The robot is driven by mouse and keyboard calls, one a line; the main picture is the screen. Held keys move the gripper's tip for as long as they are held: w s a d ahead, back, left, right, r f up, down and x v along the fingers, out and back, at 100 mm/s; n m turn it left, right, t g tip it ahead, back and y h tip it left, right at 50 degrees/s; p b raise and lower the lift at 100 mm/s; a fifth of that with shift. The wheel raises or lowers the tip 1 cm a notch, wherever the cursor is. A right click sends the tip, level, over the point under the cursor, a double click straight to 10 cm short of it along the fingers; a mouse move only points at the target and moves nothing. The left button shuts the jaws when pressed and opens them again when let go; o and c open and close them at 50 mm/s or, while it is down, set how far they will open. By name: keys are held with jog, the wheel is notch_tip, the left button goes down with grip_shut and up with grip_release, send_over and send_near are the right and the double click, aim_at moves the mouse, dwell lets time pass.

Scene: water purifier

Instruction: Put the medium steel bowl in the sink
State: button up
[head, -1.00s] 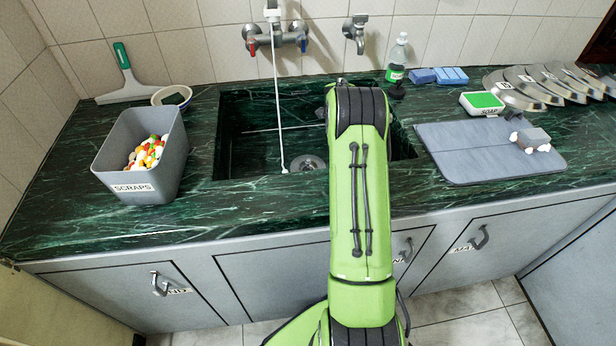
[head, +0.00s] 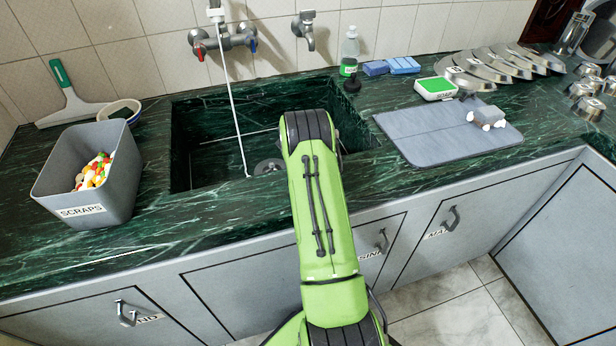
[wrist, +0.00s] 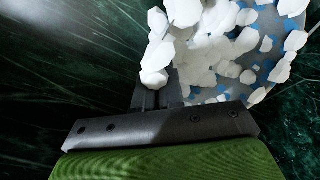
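Several small steel bowls or cups (head: 588,104) stand at the right end of the counter in the head view; I cannot tell which is the medium steel bowl. The sink (head: 205,150) is a dark green marble basin, partly hidden by my green arm. My gripper is hidden behind the arm in the head view. In the wrist view my gripper (wrist: 165,85) has its fingers close together beside a pale blue-patterned dish (wrist: 245,88) heaped with white chunks (wrist: 205,50). The chunks cover the fingertips, so a hold on the dish rim cannot be confirmed.
A grey scraps bin (head: 95,190) and a small bowl (head: 120,110) stand left of the sink. A grey mat (head: 430,135), soap box (head: 436,88), blue sponges (head: 390,66), soap bottle (head: 349,52) and leaning steel plates (head: 490,66) are right. A faucet (head: 222,38) overhangs the sink.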

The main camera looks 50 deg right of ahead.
jog(key=o, duration=0.4)
jog(key=s+a+r+n+t+p, duration=0.1)
jog(key=a+r+n, duration=0.4)
jog(key=r, duration=0.4)
jog(key=s+a+r+n+p, duration=0.1)
jog(key=a+r+n, duration=0.1)
jog(key=a+r, duration=0.55)
jog(key=a+r+n+t+p, duration=0.15)
jog(key=a+r+n, duration=0.25)
jog(key=r, duration=0.7)
jog(key=s+a+r+n+y, duration=0.1)
jog(key=s+a+r+n, duration=0.6)
jog(key=s+a+n, duration=0.3)
jog(key=s+a+n+t+y, duration=0.1)
jog(key=s+a+n+t, duration=0.1)
jog(key=s+a+n, duration=0.7)
jog(key=s+f+n, duration=0.1)
jog(key=s+n, duration=0.1)
jog(key=s, duration=0.1)
jog(key=shift+n+y, duration=0.3)
jog(key=shift+n, duration=0.1)
